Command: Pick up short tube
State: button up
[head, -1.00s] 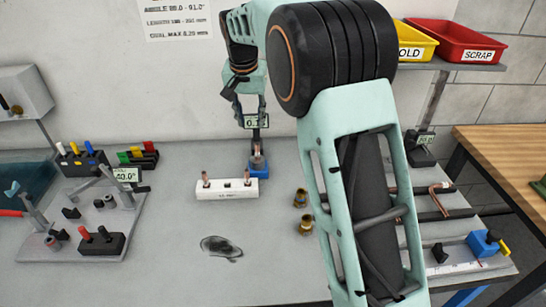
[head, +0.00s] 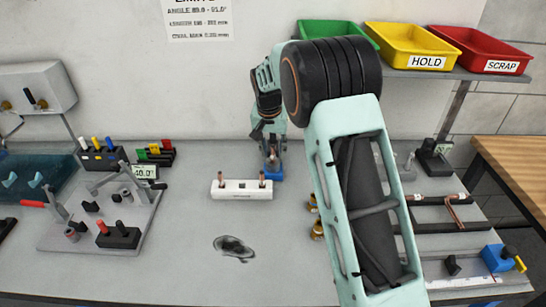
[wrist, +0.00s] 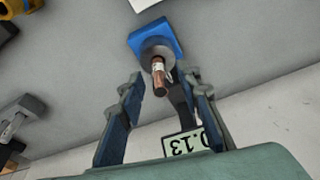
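A short copper tube (wrist: 158,80) with a pale band stands in a round grey collar on a blue base (wrist: 150,35) in the wrist view. The blue base also shows in the head view (head: 275,173), behind the white block, its tube mostly hidden there by my gripper. My gripper (wrist: 161,79) has its two fingers apart, one on each side of the tube, with gaps visible. In the head view my gripper (head: 268,140) is just above the blue base. Two more copper tube ends stand in the white block (head: 240,190).
A display reading 0.13 (wrist: 186,144) stands close behind the tube. Brass fittings (head: 317,230) lie right of the white block. A clamp fixture (head: 100,215) is at left, a bent copper tube (head: 455,213) at right. Yellow (head: 415,45) and red (head: 490,50) bins sit on the shelf.

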jog(key=shift+c, duration=0.7)
grip_shut()
